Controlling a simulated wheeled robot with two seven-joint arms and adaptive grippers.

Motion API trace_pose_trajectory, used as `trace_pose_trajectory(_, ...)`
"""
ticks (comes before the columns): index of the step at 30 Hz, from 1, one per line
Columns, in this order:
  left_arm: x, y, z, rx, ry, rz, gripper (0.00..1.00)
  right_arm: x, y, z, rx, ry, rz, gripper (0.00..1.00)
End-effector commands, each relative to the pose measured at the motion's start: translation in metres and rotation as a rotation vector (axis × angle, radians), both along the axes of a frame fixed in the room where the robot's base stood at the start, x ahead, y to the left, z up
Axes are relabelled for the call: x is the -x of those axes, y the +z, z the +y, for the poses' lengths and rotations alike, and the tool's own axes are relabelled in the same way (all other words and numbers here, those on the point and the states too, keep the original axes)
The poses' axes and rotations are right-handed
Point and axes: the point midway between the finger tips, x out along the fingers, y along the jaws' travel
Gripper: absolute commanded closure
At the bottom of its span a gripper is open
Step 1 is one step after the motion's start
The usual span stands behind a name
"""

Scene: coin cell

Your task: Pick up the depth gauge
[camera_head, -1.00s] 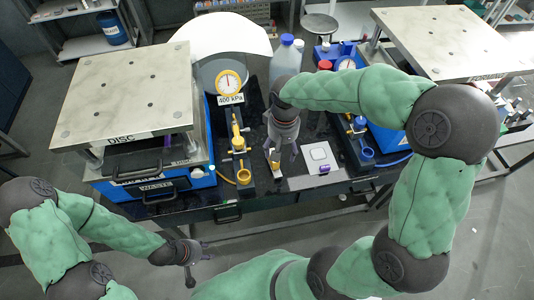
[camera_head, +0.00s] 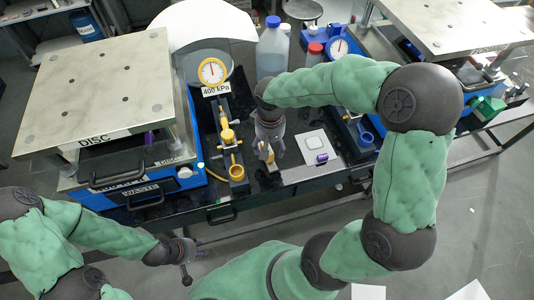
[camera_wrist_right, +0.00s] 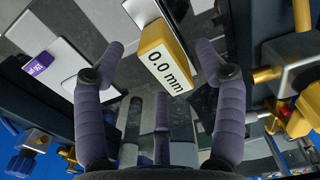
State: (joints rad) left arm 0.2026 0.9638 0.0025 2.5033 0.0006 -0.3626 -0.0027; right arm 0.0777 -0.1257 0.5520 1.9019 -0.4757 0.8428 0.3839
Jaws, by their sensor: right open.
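The depth gauge (camera_wrist_right: 165,58) is a yellow block with a "0.0 mm" label, on a metal bar, in the right wrist view. It also shows small in the head view (camera_head: 266,153), just below my right gripper (camera_head: 268,146). In the right wrist view, the purple-grey fingers of my right gripper (camera_wrist_right: 160,50) are spread on either side of the gauge, with gaps visible; it is open and holds nothing. My left gripper (camera_head: 197,262) hangs low at the left, in front of the bench, with its fingers apart and empty.
A pale plate with a purple-labelled piece (camera_head: 321,158) lies right of the gauge. A yellow-and-brass fixture (camera_head: 230,140) stands to its left, below a 400 kPa dial (camera_head: 211,71). A bottle (camera_head: 272,50) stands behind. A DISC press (camera_head: 97,90) is at left.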

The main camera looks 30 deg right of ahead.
Motion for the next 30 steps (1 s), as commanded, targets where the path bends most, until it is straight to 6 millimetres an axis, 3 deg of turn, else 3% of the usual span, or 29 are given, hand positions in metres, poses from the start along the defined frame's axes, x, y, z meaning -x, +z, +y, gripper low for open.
trace_pose_trajectory(11, 0.0, -0.017, 0.0, 0.0, 0.0, 0.0, 0.6, 0.0, -0.047, 0.001, -0.001, -0.001, 0.004, 0.29)
trace_pose_trajectory(19, 0.0, -0.017, 0.0, 0.0, 0.0, 0.0, 0.6, 0.0, -0.05, 0.001, 0.0, 0.0, 0.001, 0.29)
trace_pose_trajectory(20, 0.0, -0.017, 0.0, 0.0, 0.0, 0.0, 0.6, 0.0, -0.05, 0.001, 0.0, 0.0, 0.001, 0.34)
trace_pose_trajectory(26, 0.0, -0.017, 0.0, 0.0, 0.0, 0.0, 0.6, 0.0, -0.05, 0.001, 0.0, 0.0, 0.001, 0.91)
trace_pose_trajectory(27, 0.0, -0.017, 0.0, 0.0, 0.0, 0.0, 0.6, 0.0, -0.05, 0.001, 0.0, 0.0, 0.001, 0.97)
trace_pose_trajectory(30, 0.0, -0.017, 0.0, 0.0, 0.0, 0.0, 0.6, 0.0, -0.05, 0.001, 0.0, 0.0, 0.001, 0.97)
